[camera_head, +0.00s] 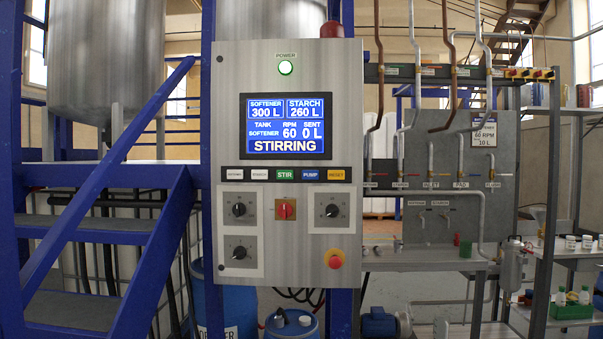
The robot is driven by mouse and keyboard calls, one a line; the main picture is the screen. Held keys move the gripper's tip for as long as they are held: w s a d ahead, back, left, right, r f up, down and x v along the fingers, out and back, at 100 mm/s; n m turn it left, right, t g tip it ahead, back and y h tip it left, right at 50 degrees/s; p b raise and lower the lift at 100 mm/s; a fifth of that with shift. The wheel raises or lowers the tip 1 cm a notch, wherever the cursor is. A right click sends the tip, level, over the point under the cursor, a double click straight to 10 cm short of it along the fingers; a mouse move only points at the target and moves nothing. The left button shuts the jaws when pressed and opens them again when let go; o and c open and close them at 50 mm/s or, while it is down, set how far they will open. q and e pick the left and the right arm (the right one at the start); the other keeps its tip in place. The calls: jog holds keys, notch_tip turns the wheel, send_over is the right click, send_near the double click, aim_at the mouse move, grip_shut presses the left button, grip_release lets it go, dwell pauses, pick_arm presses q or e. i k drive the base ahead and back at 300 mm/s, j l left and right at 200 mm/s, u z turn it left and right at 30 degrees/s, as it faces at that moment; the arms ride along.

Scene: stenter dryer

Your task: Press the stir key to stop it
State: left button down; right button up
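The green STIR key (285,174) sits in the middle of a row of keys on the grey control panel (290,55). The white SOFTENER and STARCH keys are on its left, the blue PUMP key (311,174) and the orange RESET key (336,174) on its right. The screen (286,126) above reads STIRRING, tank SOFTENER, RPM 60, SENT 0 L, with SOFTENER 300 L and STARCH 260 L. The POWER lamp (286,68) glows green-white. Neither of my grippers is in view.
Below the keys are black knobs (239,210), a red switch (285,209) and a red emergency button (334,260). Blue stairs (160,240) stand at left. Pipes and valves cover a grey board (470,180) at right. Nothing blocks the panel's front.

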aim_at(281, 175)
jog(key=i+l, duration=0.3)
jog(key=i, duration=0.15)
jog(key=i+l, duration=0.3)
jog(key=i, duration=0.2)
